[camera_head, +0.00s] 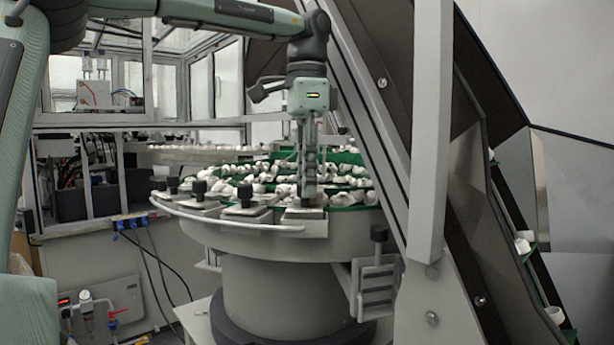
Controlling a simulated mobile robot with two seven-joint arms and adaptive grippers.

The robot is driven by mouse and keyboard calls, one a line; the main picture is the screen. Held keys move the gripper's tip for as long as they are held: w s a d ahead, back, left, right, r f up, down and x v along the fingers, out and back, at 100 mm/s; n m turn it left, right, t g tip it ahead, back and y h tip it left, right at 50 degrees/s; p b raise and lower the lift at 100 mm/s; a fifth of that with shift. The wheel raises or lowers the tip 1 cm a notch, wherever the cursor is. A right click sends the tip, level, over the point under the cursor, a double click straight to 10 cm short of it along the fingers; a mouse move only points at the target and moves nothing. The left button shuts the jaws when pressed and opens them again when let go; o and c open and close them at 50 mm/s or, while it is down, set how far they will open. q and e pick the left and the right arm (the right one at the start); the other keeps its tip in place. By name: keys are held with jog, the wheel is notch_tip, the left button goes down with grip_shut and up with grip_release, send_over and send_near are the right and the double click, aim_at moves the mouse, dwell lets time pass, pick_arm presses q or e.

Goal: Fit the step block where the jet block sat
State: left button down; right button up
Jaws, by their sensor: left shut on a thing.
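My left gripper (308,196) points straight down over the front rim of the round feeder bowl (260,240). It is shut on a grey block (305,214) at the rim; the fingers hide the top of this block. The block appears to sit at the rim, in line with the other blocks; I cannot tell whether it is fully seated. Other grey blocks with black knobs (245,208) stand along the rim to the left. I cannot tell by looks which is the step block or the jet block. My right gripper is not in view.
White caps (260,188) lie on green tracks in the bowl. A sloped conveyor frame (432,130) stands close to the right of my left gripper. A grey bracket with a black knob (376,285) is at the bowl's lower right. A curved rail (215,218) runs along the front left.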

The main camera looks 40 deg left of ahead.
pick_arm(q)
jog(key=shift+f, duration=0.25)
jog(key=c, duration=1.2)
grip_release()
notch_tip(320, 180, up, 8)
jog(key=shift+f, duration=0.2)
